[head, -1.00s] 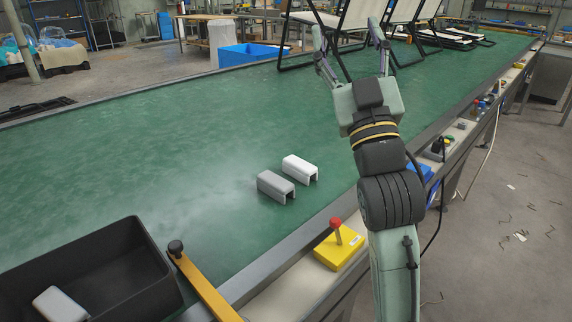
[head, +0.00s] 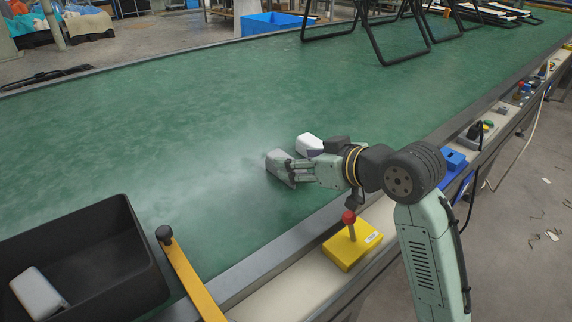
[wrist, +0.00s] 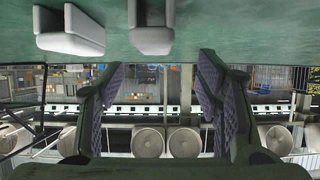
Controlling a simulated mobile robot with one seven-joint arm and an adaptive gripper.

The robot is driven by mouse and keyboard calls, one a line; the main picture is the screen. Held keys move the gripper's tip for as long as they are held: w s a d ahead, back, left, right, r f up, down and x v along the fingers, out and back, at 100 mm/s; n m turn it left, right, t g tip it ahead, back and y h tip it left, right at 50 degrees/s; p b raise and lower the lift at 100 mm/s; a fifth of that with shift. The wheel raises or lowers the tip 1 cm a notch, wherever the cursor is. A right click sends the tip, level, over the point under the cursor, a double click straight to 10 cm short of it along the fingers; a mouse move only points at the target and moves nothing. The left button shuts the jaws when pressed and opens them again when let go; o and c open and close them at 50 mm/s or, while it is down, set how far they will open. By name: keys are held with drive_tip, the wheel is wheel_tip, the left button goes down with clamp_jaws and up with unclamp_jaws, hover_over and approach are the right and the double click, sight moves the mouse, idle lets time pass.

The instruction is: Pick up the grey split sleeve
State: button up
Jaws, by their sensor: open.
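The grey split sleeve (head: 277,162) lies on the green belt, with my gripper (head: 292,171) right at its near right side in the head view. The fingers partly cover it there, and I cannot tell whether they touch it. In the wrist view my gripper (wrist: 158,85) is open, its two padded fingers wide apart with nothing between them. The grey sleeve (wrist: 152,32) shows there at the top, lined up with the gap between the fingers. A white sleeve (head: 308,144) lies just behind the grey one, and shows left of it in the wrist view (wrist: 70,35).
A black bin (head: 75,225) with a light sleeve (head: 38,293) in it stands at the lower left. A yellow bar (head: 190,275) and a yellow box with a red-knobbed lever (head: 352,245) are at the near edge. Folding lounger frames (head: 395,30) stand at the back.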

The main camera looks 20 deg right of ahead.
sight(270, 165)
drive_tip(key=shift+d+f+p+x, duration=0.15)
drive_tip(key=shift+d+p+x, duration=0.05)
drive_tip(key=shift+x, duration=1.15)
drive_tip(key=shift+d+f+p+x, duration=0.1)
drive_tip(key=shift+d+p+x, duration=0.1)
drive_tip(key=shift+x, duration=1.1)
drive_tip(key=c, duration=1)
drive_tip(key=shift+r, duration=0.1)
drive_tip(key=shift+c, duration=0.3)
